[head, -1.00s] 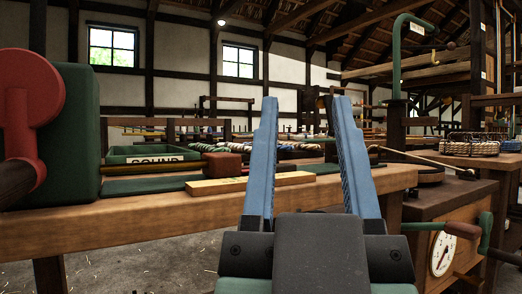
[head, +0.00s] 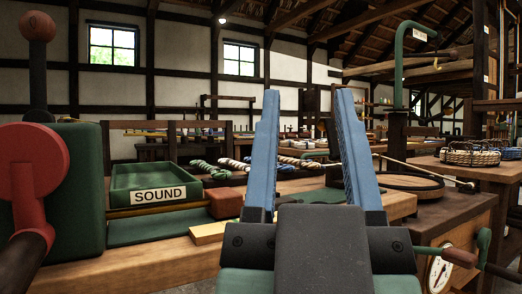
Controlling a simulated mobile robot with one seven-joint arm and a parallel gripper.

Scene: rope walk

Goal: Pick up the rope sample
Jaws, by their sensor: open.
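Several short twisted rope samples lie side by side on the bench ahead. A green-and-white rope sample (head: 209,170) is at the left, and a red-and-white rope sample (head: 234,164) lies beside it. More striped rope samples (head: 298,162) show between my fingers, farther back. I cannot tell which one the task means. My gripper (head: 306,92) is open and empty, its two blue fingers spread and pointing forward. It is in front of the samples and apart from them. Its left finger hides part of the row.
A green tray labelled SOUND (head: 156,189) stands on the bench at left. A reddish block (head: 223,203) and a pale wood strip (head: 208,232) lie near the front edge. A green machine with a red crank (head: 32,177) is at far left. A dial (head: 438,274) and baskets (head: 470,153) are at right.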

